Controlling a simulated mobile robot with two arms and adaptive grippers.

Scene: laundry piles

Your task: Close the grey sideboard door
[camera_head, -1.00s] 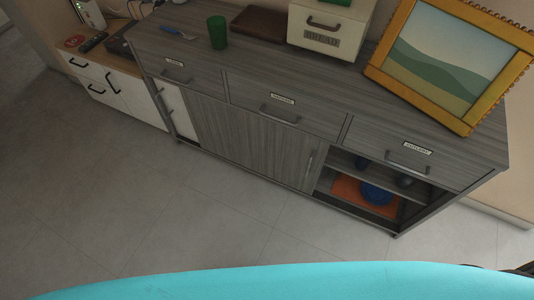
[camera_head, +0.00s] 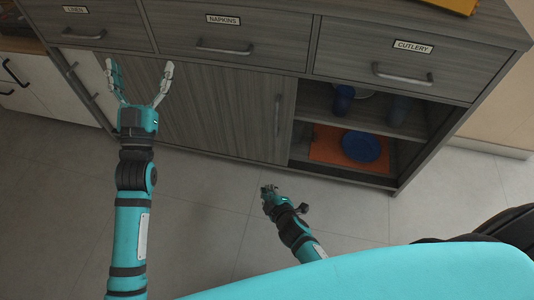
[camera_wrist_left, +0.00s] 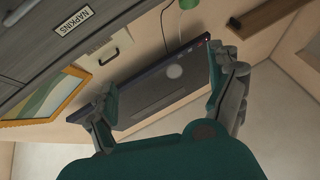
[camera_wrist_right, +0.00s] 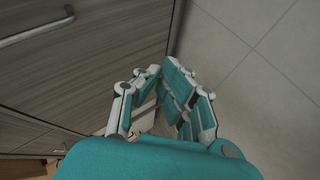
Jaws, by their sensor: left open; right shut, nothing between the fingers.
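The grey wood-grain sideboard door (camera_head: 225,112) is a sliding panel below the napkins drawer in the head view, with a vertical handle (camera_head: 278,115) near its right edge. To its right the compartment below the cutlery drawer is open. My left gripper (camera_head: 140,82) is open and empty in front of the door's left part. My right gripper (camera_head: 268,188) is shut and empty, low in front of the sideboard, below and left of the open compartment, apart from the handle. In the right wrist view, its fingers (camera_wrist_right: 160,95) are beside a grey panel with a bar handle (camera_wrist_right: 38,27).
The open compartment holds a blue plate (camera_head: 362,147) on an orange mat (camera_head: 327,145), and blue cups (camera_head: 343,98) on the shelf above. Drawer handles (camera_head: 402,75) stick out along the top. A white-fronted cabinet (camera_head: 40,85) stands at left. Tiled floor is clear in front.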

